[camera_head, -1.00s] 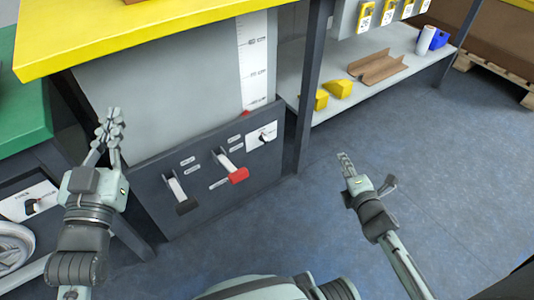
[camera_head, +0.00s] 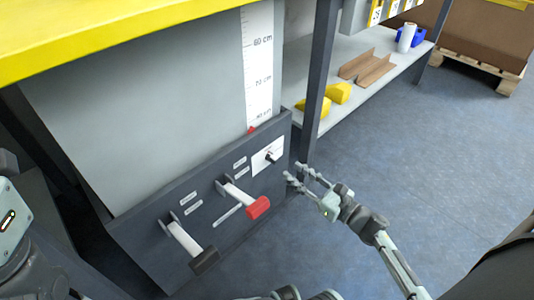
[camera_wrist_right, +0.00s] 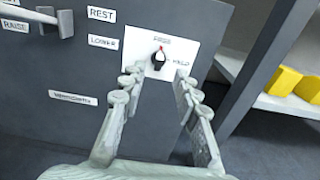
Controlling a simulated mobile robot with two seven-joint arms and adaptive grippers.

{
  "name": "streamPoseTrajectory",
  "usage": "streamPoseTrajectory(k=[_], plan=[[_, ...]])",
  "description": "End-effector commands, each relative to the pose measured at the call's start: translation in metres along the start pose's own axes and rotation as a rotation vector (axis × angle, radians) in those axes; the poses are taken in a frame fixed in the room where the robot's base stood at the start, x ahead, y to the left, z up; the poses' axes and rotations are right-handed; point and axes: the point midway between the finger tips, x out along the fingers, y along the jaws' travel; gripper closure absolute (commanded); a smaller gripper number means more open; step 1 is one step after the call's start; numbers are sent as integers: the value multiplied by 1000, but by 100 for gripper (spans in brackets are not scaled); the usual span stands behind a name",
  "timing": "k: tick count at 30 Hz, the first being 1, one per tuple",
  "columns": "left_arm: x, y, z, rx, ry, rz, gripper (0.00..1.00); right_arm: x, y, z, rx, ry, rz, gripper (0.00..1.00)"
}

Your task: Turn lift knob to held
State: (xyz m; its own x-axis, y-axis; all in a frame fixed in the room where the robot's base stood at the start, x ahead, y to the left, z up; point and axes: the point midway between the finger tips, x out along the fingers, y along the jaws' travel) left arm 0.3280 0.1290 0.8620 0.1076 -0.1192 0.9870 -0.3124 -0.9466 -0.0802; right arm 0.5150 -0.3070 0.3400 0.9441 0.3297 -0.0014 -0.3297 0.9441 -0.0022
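The lift knob (camera_head: 271,156) is a small black knob on a white plate (camera_head: 262,163) at the right end of the dark control panel (camera_head: 150,222). In the right wrist view the knob (camera_wrist_right: 158,58) has a red mark at its top, and the plate has labels above it and to its right. My right gripper (camera_head: 294,174) is open and empty. Its two fingers (camera_wrist_right: 158,85) point at the plate, with the knob showing between and beyond the tips. My left arm is at the lower left of the head view, but its fingers are out of view.
A red-ended lever (camera_head: 258,207) and a black-ended lever (camera_head: 204,260) stick out of the panel left of the knob. A dark post (camera_head: 318,85) stands right of the panel. A low shelf (camera_head: 352,92) holds yellow blocks (camera_head: 338,93).

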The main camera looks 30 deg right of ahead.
Motion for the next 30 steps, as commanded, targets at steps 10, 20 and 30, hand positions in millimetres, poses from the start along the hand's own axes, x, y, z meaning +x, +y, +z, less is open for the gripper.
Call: streamPoseTrajectory(k=[10,20,30], plan=[[0,1,1,3,7,13,100,51,0,0,1,-3,0,69],[1,1,2,5,11,21,100,76,0,0,2,0,-1,69],[1,1,2,6,11,21,100,76,0,0,3,0,-1,86]])
